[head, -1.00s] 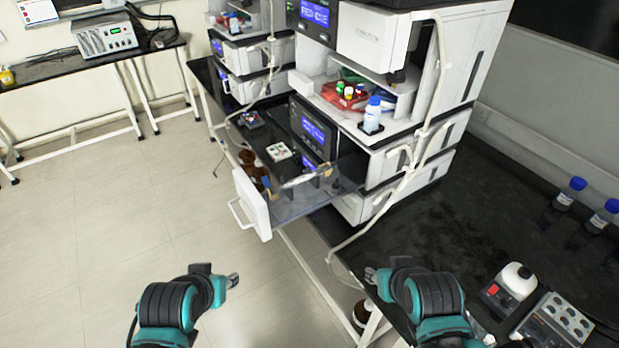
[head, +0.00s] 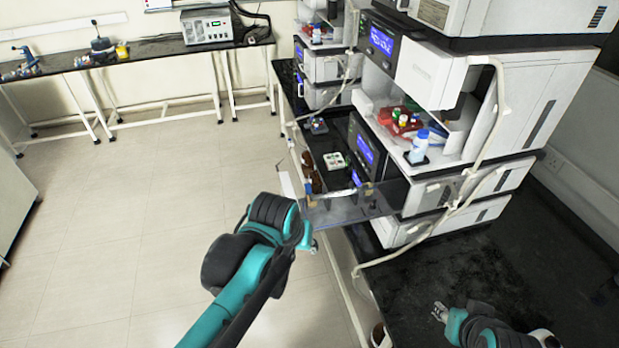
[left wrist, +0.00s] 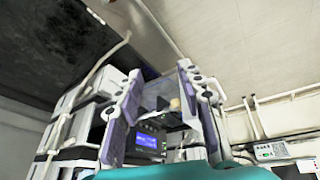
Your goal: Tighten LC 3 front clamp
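A pulled-out clear tray (head: 345,208) juts from the near instrument stack (head: 460,200). Its white front panel (head: 286,186) is partly hidden by my left arm. I cannot tell which part is the front clamp. My left gripper (head: 312,243) is in front of the tray's near side; its fingers are apart and empty in the left wrist view (left wrist: 158,72). My right gripper (head: 440,312) is over the black bench at lower right; its finger opening is unclear.
A second stack (head: 330,65) stands behind. A red tray (head: 400,122) of coloured-cap vials and a blue-capped bottle (head: 419,147) sit in the near stack. A white tube (head: 480,150) hangs down its front. The floor at left is clear.

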